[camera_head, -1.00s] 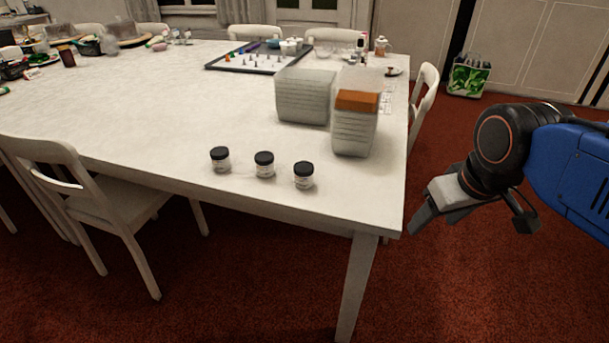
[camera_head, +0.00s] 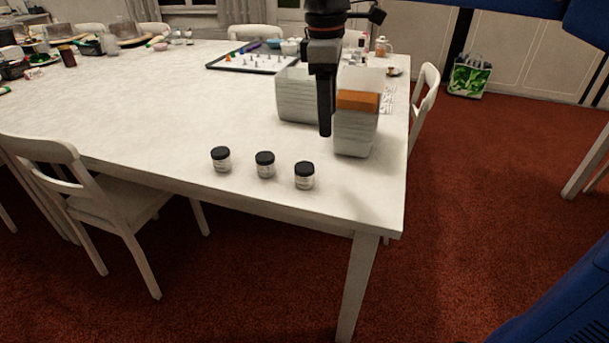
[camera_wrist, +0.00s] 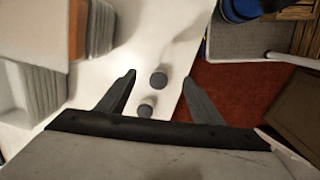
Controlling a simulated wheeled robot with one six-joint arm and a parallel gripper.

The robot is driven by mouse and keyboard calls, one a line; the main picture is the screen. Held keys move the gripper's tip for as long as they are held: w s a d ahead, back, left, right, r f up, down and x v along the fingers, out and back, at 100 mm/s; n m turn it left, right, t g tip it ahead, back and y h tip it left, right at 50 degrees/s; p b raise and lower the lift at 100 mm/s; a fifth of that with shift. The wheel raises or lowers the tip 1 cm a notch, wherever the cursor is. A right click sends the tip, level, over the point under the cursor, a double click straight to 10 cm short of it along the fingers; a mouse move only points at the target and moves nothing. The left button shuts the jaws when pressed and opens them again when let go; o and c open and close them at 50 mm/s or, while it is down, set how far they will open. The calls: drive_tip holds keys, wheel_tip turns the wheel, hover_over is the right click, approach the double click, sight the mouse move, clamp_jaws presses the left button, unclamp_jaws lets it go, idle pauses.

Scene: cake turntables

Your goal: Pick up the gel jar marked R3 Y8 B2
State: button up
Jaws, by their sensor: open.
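Three small clear jars with black lids stand upright in a row near the table's front edge: a left jar (camera_head: 221,160), a middle jar (camera_head: 265,165) and a right jar (camera_head: 304,176). Their labels are too small to read. My gripper (camera_head: 325,132) is above the table, pointing down, beside the tubs and above the right jar in the picture. In the wrist view my gripper (camera_wrist: 162,92) is open and empty, and two jar lids show between its fingers, an upper lid (camera_wrist: 158,80) and a lower lid (camera_wrist: 146,108). The third jar is hidden there.
Two translucent tubs stand behind the jars, the left one (camera_head: 294,106) and the right one (camera_head: 352,142) with an orange block (camera_head: 357,100). A game board (camera_head: 250,66) lies further back. A white chair (camera_head: 95,190) stands at the front left. The table's left middle is clear.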

sight(304, 166)
drive_tip(key=w+a+r+n, duration=0.1)
drive_tip(key=w+a+n, duration=0.15)
drive_tip(key=a, duration=0.45)
drive_tip(key=shift+n+g+h, duration=0.25)
drive_tip(key=shift+g+h, duration=0.05)
drive_tip(key=f, duration=0.5)
drive_tip(key=d+f, duration=0.1)
drive_tip(key=f, duration=0.5)
drive_tip(key=s+d+f, duration=0.1)
drive_tip(key=f, duration=0.4)
drive_tip(key=shift+d+f, duration=0.2)
drive_tip(key=shift+f, duration=0.2)
drive_tip(key=c, duration=1.2)
